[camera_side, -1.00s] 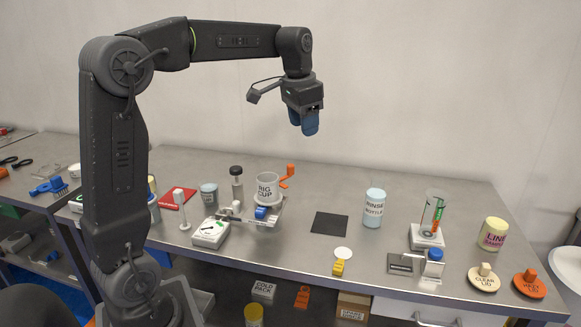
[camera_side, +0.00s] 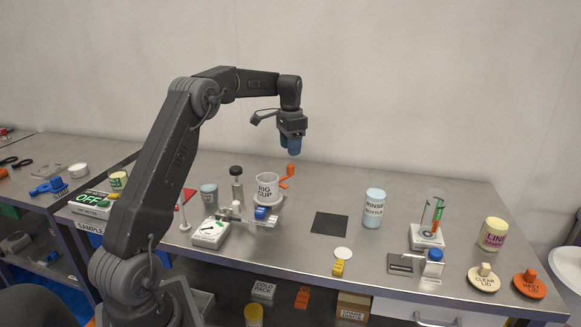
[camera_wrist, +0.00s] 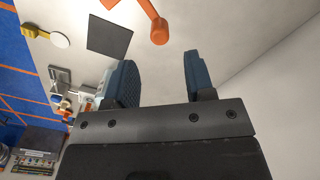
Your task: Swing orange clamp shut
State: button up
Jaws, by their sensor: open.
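The orange clamp (camera_side: 287,177) is an arm with a knob at its upper end, standing at the right behind the white BIG CUP (camera_side: 267,188). It angles up and away from the cup. In the wrist view the clamp (camera_wrist: 151,14) enters from the top edge, with its round knob just above the space between my fingers. My gripper (camera_side: 290,151), with blue fingers, hangs just above the clamp's knob in the side view, with no clear contact. In the wrist view my gripper (camera_wrist: 160,65) has its fingers apart and empty.
The cup sits on a metal stand beside a white scale-like box (camera_side: 210,233) and a dark-topped post (camera_side: 237,184). A black mat (camera_side: 330,224) and a RINSE BOTTLE (camera_side: 373,208) are to the right. Bare table lies behind the mat.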

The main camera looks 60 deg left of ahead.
aim_at(290, 164)
notch_tip(290, 164, down, 7)
jog(key=shift+f, duration=0.1)
jog(key=shift+c, duration=0.4)
grip_shut()
dwell(0.4)
